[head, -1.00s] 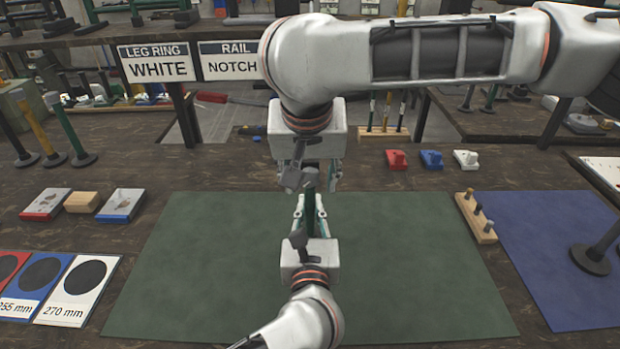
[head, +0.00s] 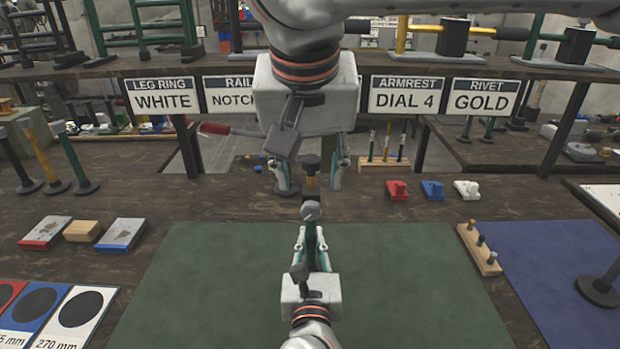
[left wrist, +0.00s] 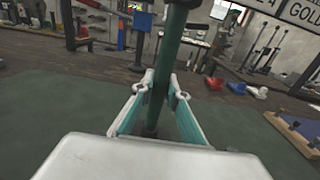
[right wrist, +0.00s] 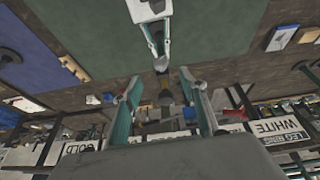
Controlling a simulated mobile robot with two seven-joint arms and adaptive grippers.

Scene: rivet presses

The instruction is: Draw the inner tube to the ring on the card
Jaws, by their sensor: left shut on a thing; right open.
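My left gripper (head: 312,236) is shut on a green tube (left wrist: 166,75), held upright above the green mat; a dark foot shows below it in the left wrist view. A grey knob (head: 311,211) shows at the tube's upper end in the head view. My right gripper (head: 311,184) is open and empty, above and beyond the tube. A dark-capped yellow piece (head: 311,168) shows between its fingers, apart from them; I cannot tell whether it belongs to the tube. No ring marks can be made out. The leg ring card (head: 160,95) reads WHITE.
The green mat (head: 200,290) is clear around the tube. A wooden block with pegs (head: 480,250) and a blue mat (head: 550,260) lie right. Red, blue and white small parts (head: 432,190) sit behind. Blocks (head: 82,231) and size cards (head: 75,310) lie left.

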